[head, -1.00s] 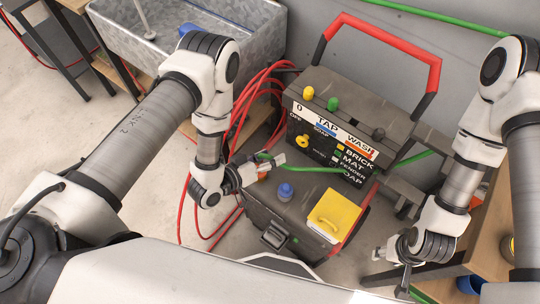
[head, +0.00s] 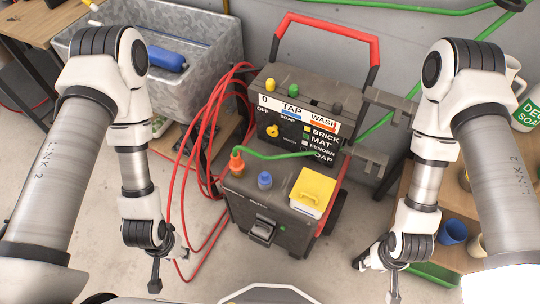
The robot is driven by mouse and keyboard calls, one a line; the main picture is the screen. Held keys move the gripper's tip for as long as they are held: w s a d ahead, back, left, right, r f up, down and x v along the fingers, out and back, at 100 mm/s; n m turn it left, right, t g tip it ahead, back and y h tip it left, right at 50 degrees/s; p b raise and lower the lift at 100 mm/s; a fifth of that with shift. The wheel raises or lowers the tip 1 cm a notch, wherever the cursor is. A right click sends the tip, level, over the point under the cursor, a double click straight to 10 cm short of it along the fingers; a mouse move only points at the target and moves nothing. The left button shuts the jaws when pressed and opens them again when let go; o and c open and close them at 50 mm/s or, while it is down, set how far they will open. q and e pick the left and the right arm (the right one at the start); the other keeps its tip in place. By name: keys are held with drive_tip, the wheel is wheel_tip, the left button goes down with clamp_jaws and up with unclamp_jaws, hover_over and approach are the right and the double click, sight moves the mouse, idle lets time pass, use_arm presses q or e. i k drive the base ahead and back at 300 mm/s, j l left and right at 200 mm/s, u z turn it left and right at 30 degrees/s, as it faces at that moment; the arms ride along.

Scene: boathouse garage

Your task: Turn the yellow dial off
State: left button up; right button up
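The yellow dial (head: 272,131) is on the dark front panel of the washer machine (head: 300,120), at its left side, under the OFF and SOAP labels. Its pointer direction is too small to tell. A separate yellow knob (head: 271,85) stands on the machine's top, beside a green knob (head: 295,90) and a dark knob (head: 337,107). My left gripper (head: 155,284) hangs down at the lower left, well apart from the machine. My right gripper (head: 392,292) hangs down at the lower right, also apart from it. Both look empty, but their fingers are seen edge-on.
A blue knob (head: 264,180) and a yellow box (head: 312,193) sit on the lower ledge. Red hoses (head: 185,165) loop at left by a metal sink (head: 215,60). A wooden bench stands at right.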

sight(272, 130)
drive_tip(key=z, duration=0.5)
drive_tip(key=k+z, duration=0.1)
drive_tip(key=z, duration=0.9)
drive_tip(key=l+z, duration=0.1)
drive_tip(key=z, duration=0.85)
drive_tip(key=k+j+z, duration=0.35)
drive_tip(key=k+j, duration=0.2)
drive_tip(key=j, duration=0.2)
drive_tip(key=k+j+z, duration=0.35)
drive_tip(key=k+j, duration=0.25)
drive_tip(key=k+j+z, duration=0.35)
drive_tip(key=k, duration=0.4)
drive_tip(key=k+j, duration=0.3)
drive_tip(key=j, duration=0.65)
